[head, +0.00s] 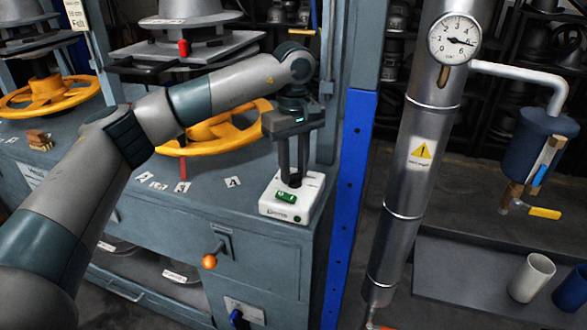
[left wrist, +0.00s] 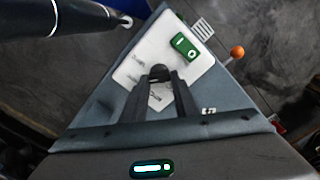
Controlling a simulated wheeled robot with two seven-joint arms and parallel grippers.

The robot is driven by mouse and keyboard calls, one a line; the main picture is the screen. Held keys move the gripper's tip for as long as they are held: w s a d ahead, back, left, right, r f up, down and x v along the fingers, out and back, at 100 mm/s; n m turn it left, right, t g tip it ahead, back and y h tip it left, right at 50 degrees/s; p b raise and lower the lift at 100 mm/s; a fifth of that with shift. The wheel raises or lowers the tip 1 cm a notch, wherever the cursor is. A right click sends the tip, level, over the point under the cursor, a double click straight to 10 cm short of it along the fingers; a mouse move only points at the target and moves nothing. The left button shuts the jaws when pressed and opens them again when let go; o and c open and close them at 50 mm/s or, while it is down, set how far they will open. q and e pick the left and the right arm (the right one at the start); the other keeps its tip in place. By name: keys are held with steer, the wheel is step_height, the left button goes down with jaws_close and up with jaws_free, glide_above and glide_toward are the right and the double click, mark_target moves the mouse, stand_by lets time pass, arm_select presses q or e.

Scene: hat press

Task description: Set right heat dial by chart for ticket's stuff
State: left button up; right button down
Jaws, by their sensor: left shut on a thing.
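A white control box (head: 309,192) stands on the right end of the grey bench, with a green rocker switch (head: 287,197) on its front. My left gripper (head: 293,178) points down over the box and is shut on a small dark dial knob (left wrist: 158,73) on its top. The box (left wrist: 150,45) and the green switch (left wrist: 187,47) also show in the left wrist view. The knob's setting cannot be read. A ticket (head: 76,14) at top left reads "Felt" on its lowest line. No chart can be made out. My right gripper is not in view.
Yellow handwheels (head: 45,97) sit under the presses at left, partly behind my left arm. A lever with an orange ball (head: 209,261) sticks out of the bench front. A blue post (head: 350,190) and a silver pipe with a gauge (head: 454,39) stand right of the box.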

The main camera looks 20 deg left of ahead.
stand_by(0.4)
arm_select(q)
steer(key=o, duration=1.1)
steer(key=shift+c, duration=0.2)
steer(key=shift+r, duration=0.1)
